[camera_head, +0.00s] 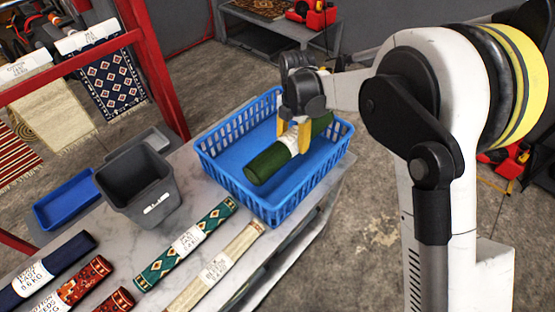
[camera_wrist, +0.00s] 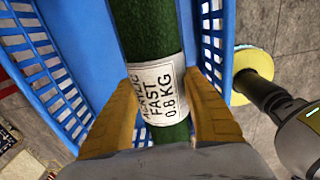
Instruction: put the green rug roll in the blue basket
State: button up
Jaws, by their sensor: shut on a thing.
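The green rug roll (camera_head: 268,164) has a white paper label around its middle. My gripper (camera_head: 293,138) has yellow fingers, shut on the roll at the label. In the wrist view the fingers (camera_wrist: 163,112) stand on both sides of the roll (camera_wrist: 141,35), whose label reads "acrylic fast 0.8 kg". The blue basket (camera_head: 221,140) stands on the marble-topped table, and the roll is within its rim in the head view. I cannot tell whether the roll touches the basket floor. The basket's lattice wall also shows in the wrist view (camera_wrist: 40,80).
A grey bin (camera_head: 140,180) stands left of the basket, with a shallow blue tray (camera_head: 66,200) beyond it. A teal patterned roll (camera_head: 186,244), a beige roll (camera_head: 217,268) and several other rolls lie at the front. A red rack (camera_head: 158,70) stands behind at left.

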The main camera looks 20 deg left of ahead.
notch_tip(320, 180, down, 10)
jog(key=b, duration=0.4)
jog(key=shift+f, duration=0.15)
jog(key=shift+f, duration=0.15)
jog(key=o, duration=1.3)
